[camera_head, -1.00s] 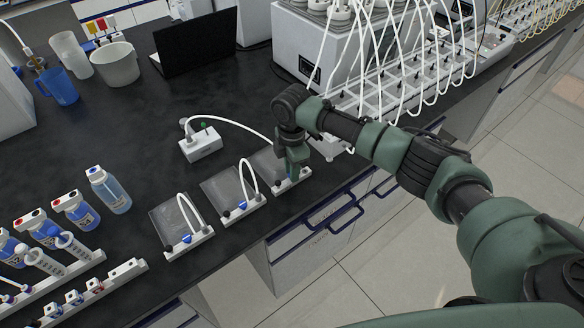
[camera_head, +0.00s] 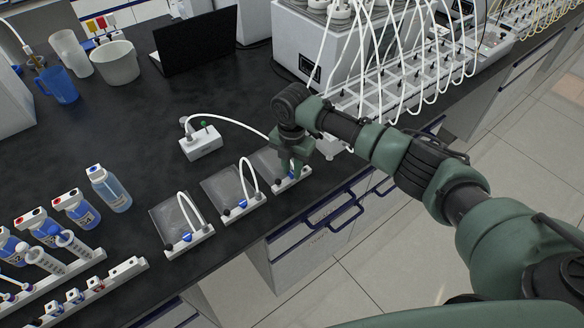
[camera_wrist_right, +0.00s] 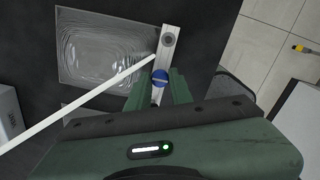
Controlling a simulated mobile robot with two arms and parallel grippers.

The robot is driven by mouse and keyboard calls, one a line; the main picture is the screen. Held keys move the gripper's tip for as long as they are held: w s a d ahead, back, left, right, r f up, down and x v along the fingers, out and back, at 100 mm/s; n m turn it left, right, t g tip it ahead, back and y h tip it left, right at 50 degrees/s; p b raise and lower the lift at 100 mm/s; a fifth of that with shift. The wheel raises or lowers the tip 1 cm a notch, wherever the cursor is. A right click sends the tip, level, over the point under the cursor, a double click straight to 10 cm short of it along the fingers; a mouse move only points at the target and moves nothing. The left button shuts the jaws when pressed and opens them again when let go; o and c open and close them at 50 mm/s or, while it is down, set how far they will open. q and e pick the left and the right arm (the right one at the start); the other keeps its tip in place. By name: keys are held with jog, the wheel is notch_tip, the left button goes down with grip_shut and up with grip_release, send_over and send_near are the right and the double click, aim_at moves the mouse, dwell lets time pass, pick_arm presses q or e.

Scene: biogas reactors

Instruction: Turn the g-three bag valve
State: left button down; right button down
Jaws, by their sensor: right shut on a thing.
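I cannot read any bag label. My left gripper is not in view.
The middle bag (camera_head: 222,188) and left bag (camera_head: 172,220) have white looped tubes close by. A white box (camera_head: 201,144) with a tube stands behind. Reactors with many hanging tubes (camera_head: 400,60) are at the right. Bottles (camera_head: 110,188) stand at the left.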

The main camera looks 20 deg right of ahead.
aim_at(292, 173)
dwell(0.4)
jog(key=c, duration=1.5)
grip_release()
jog(key=shift+c, duration=0.2)
jog(key=shift+r, duration=0.1)
notch_tip(292, 173, up, 8)
jog(key=shift+f+b, duration=0.2)
jog(key=shift+b, duration=0.65)
jog(key=shift+f, duration=0.1)
